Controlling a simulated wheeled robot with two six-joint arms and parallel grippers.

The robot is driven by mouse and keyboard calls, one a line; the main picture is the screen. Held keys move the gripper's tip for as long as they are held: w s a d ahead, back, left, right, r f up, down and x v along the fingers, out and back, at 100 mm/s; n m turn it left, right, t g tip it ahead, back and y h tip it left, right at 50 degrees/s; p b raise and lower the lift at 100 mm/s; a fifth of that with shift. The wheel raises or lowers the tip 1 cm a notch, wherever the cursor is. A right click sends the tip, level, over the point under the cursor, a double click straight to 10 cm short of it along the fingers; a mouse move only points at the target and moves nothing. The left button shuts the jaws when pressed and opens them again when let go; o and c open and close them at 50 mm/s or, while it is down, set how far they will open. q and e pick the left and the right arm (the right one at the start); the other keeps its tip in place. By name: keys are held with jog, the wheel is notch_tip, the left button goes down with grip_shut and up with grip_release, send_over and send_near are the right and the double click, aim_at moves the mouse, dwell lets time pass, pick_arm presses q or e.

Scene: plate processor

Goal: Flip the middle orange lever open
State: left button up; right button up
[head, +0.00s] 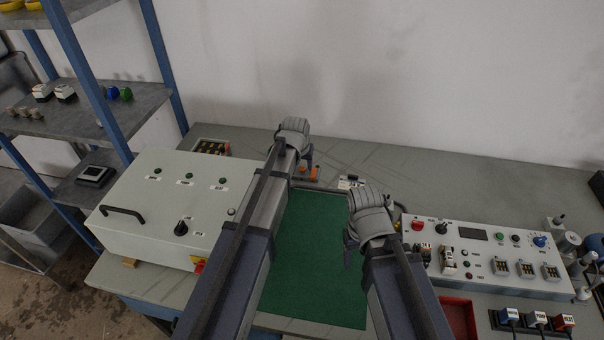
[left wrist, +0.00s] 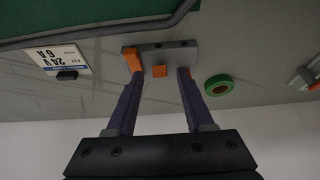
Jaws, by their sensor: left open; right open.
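In the left wrist view a grey block (left wrist: 172,54) carries a row of orange levers. The middle orange lever (left wrist: 159,71) lies between the two fingertips of my left gripper (left wrist: 160,73), which is open, with a gap on each side. The left orange lever (left wrist: 132,59) looks longer and stands beside the left fingertip. Another orange lever (left wrist: 187,73) is mostly hidden behind the right finger. In the head view my left gripper (head: 308,163) is over the levers, and one orange lever (head: 314,173) shows beside it. My right gripper (head: 350,248) is open and empty above the green mat (head: 318,270).
A green tape roll (left wrist: 217,85) and a 24V label plate (left wrist: 61,60) lie either side of the block. A white control box (head: 160,215) stands left, a button panel (head: 490,255) right. Bare bench (head: 450,190) lies at the back right.

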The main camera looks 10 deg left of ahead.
pick_arm(q)
jog(key=shift+b+x, duration=0.55)
jog(key=shift+x, duration=0.55)
jog(key=shift+c, duration=0.3)
grip_shut()
